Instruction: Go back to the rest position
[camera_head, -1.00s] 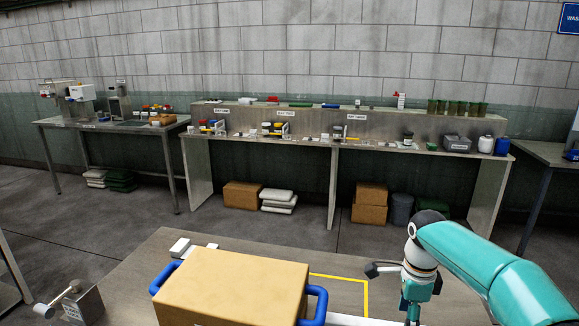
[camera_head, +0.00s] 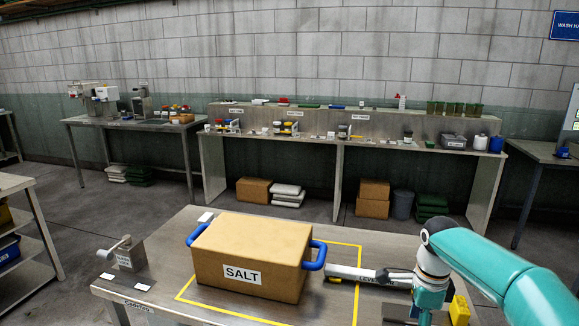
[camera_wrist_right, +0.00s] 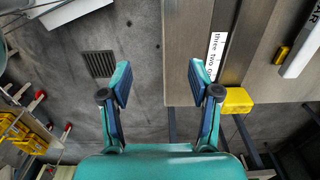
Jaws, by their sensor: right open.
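My right arm comes in from the right in the head view, over the right end of the near table (camera_head: 150,292). My right gripper shows in the right wrist view (camera_wrist_right: 160,82), open, with nothing between its fingers and the grey floor beyond them. A tan box labelled SALT (camera_head: 252,255) with blue handles stands on the near table, to the left of my right arm. My left gripper is not in view.
A yellow line frame (camera_head: 338,242) surrounds the box. A small metal device (camera_head: 123,254) stands at the table's left. A long bench (camera_head: 310,142) lines the wall.

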